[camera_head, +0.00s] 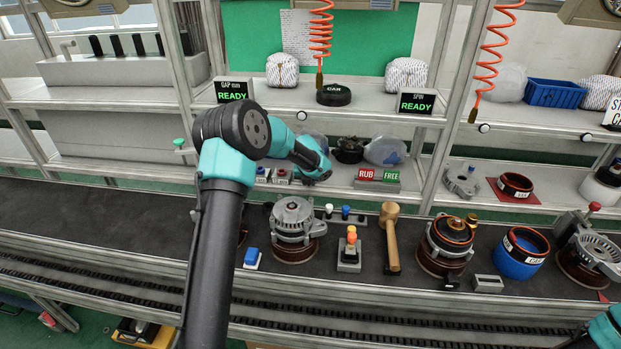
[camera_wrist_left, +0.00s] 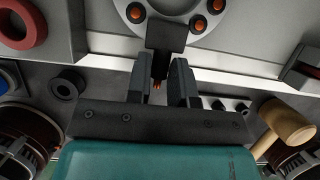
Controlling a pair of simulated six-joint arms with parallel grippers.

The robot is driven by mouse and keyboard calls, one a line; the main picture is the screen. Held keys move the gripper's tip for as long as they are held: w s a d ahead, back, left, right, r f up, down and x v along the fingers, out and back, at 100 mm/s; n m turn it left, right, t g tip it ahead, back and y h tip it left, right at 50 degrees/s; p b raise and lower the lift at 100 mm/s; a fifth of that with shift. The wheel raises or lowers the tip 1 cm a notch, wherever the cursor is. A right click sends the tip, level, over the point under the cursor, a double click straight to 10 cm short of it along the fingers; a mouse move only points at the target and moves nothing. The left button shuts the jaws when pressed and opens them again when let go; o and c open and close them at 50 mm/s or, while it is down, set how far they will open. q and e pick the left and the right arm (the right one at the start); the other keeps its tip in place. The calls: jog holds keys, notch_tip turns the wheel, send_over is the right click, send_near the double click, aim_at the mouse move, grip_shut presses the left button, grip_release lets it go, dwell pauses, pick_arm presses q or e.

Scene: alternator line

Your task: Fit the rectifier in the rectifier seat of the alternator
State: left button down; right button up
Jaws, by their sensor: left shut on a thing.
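The rectifier (camera_wrist_left: 178,8), a grey curved plate with copper-orange studs, is at the top of the left wrist view, partly cut off by the frame. A black block with thin copper prongs extends from it between the fingers of my left gripper (camera_wrist_left: 162,70), which is shut on it. In the head view the fingers and rectifier are hidden behind my left wrist, near the lower shelf. A grey alternator housing (camera_head: 293,215) stands on a copper-wound base on the bench. I cannot make out the rectifier seat. My right gripper is out of view.
Right of the alternator stand a small fixture with an orange knob (camera_head: 350,250), a wooden mallet (camera_head: 391,240), a copper-wound assembly (camera_head: 445,247) and a blue ring part (camera_head: 520,255). A blue-topped block (camera_head: 252,258) is at its left. The dark bench top (camera_head: 95,215) is clear farther left.

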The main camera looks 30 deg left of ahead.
pick_arm(q)
jog(key=shift+w+d+r, duration=0.15)
jog(key=shift+d+r, duration=0.15)
jog(key=shift+r, duration=0.05)
jog(key=w+d+r, duration=0.4)
jog(key=d+r, duration=0.3)
jog(key=d, duration=0.5)
jog(key=shift+w+d+r, duration=0.15)
jog(key=shift+d, duration=0.15)
jog(key=shift+r, duration=0.1)
jog(key=s+d+r+n+g+h, duration=0.1)
jog(key=s+d+r+n+g, duration=0.3)
jog(key=s+n, duration=0.6)
jog(key=s+d+r+n+g, duration=0.4)
jog(key=s+d+r+n, duration=0.3)
jog(key=n, duration=1.4)
jog(key=s+r, duration=0.1)
jog(key=s, duration=0.3)
jog(key=shift+r+g+h, duration=0.25)
jog(key=shift+g+h, duration=0.15)
jog(key=shift+s, duration=0.1)
